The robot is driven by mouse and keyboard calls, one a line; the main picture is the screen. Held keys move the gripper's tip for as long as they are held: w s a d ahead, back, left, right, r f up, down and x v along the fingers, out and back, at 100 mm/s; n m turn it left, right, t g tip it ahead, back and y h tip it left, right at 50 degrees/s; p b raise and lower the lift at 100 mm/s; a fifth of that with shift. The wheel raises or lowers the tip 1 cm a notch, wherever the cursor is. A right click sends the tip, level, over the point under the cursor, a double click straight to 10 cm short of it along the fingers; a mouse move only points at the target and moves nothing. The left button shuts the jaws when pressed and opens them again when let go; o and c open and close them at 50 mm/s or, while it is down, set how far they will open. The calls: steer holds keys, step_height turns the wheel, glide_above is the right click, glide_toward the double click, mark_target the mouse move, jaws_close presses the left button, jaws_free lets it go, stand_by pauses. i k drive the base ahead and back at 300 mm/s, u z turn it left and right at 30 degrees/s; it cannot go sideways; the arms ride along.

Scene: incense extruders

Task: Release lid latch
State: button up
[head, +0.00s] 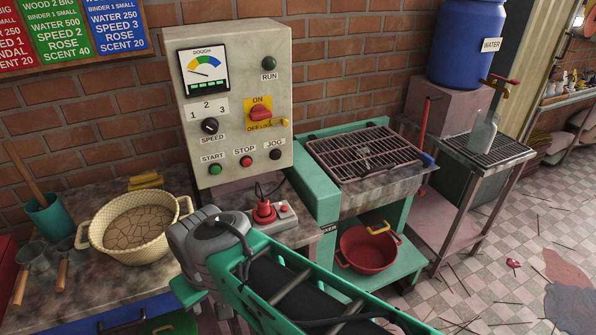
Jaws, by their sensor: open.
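A metal grid lid (368,154) lies flat over the top of the green machine (316,196), right of the control panel. At its right end stands an upright red lever (425,122), and a small blue part (428,159) sits at the lid's right edge. I cannot tell which part is the lid latch. The lid looks closed.
The control panel (236,120) stands left of the lid. A grey motor (208,246) and a green frame with a dark cylinder fill the foreground. A red pot (368,250) stands below the lid. A basin (134,228) is at left.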

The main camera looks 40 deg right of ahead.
mark_target(427, 161)
steer(key=z, duration=3.1)
steer(key=i, duration=1.9)
steer(key=u, duration=3.05)
